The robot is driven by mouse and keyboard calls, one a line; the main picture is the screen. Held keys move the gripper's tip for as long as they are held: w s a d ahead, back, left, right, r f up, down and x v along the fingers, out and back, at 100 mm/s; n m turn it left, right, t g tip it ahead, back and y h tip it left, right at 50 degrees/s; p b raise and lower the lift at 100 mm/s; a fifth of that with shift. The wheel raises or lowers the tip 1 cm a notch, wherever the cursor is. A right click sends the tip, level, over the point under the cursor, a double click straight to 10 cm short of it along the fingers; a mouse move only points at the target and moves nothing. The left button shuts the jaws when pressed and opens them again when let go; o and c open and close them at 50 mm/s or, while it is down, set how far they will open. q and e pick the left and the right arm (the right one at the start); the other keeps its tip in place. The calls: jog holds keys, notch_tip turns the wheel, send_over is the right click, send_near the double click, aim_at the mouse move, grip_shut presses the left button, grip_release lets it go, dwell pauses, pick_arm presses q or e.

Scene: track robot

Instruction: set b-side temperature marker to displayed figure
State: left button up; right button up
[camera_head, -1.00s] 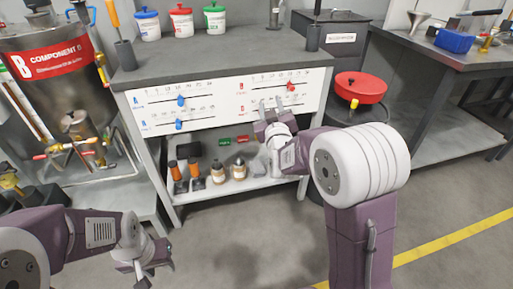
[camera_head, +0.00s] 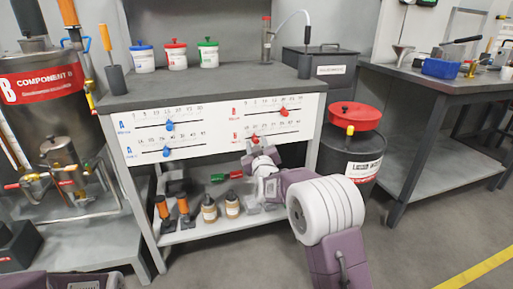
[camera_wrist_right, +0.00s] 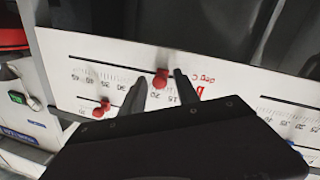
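The white panel (camera_head: 210,127) under the bench edge carries two blue markers on the left and two red B-side markers on the right. The lower red marker (camera_head: 256,139) is on the B-side scale labelled deg C in the wrist view, where it also shows (camera_wrist_right: 161,77). My right gripper (camera_head: 259,154) is in front of it, open, with one finger on each side of the marker; contact cannot be told. The upper red marker (camera_head: 284,112) sits on the other B scale and shows in the wrist view (camera_wrist_right: 101,108). Exact readings are too small to tell.
Bottles and orange-topped tools stand on the shelf (camera_head: 215,225) below the panel. A dark drum (camera_head: 350,158) with a red funnel stands right of the bench. The component B tank (camera_head: 50,115) is at left. No displayed figure is legible. Open floor lies in front.

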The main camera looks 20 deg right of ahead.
jog(key=shift+w, duration=0.2)
grip_shut()
dwell(1.3)
